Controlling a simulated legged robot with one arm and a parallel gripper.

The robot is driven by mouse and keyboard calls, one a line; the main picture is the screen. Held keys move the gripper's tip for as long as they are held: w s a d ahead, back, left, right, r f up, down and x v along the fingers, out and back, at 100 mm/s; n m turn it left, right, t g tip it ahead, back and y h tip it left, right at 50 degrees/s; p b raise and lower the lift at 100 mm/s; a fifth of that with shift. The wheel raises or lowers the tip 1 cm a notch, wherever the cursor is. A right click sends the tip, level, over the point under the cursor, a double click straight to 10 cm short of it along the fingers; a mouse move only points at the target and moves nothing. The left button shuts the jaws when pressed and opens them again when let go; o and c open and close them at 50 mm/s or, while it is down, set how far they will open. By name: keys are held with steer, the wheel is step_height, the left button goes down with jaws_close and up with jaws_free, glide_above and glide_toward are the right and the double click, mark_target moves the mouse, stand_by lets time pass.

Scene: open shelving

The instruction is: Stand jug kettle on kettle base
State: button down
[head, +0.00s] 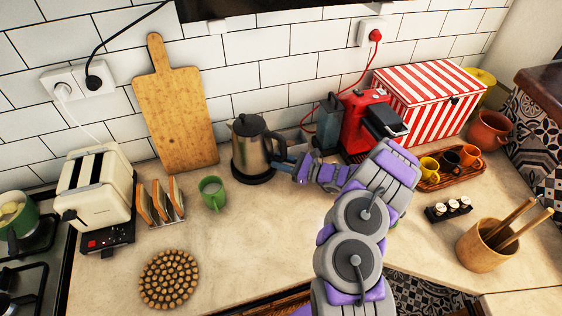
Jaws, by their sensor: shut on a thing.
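The jug kettle (250,151), brushed steel with a black lid and handle, is upright near the back wall, left of my gripper. A black round kettle base (254,179) shows directly beneath it. The kettle looks lined up over the base, but I cannot tell whether it rests fully on it or sits slightly above. My gripper (285,164) reaches in from the right and is shut on the kettle's handle side. The fingertips are small and partly hidden, so the exact grip point is unclear.
A green mug (212,193) and toast rack (161,202) stand left of the kettle. A wooden board (173,110) leans on the wall behind. A red coffee machine (368,122) stands to the right. The counter in front is clear around a round trivet (169,280).

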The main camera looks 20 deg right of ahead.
steer(key=shift+f, duration=0.25)
steer(key=c, duration=1.2)
jaws_free()
steer(key=shift+o, duration=0.2)
steer(key=shift+s+d, duration=0.1)
steer(key=shift+p+v, duration=1.7)
steer(key=shift+v, duration=3.65)
steer(key=shift+f, duration=0.1)
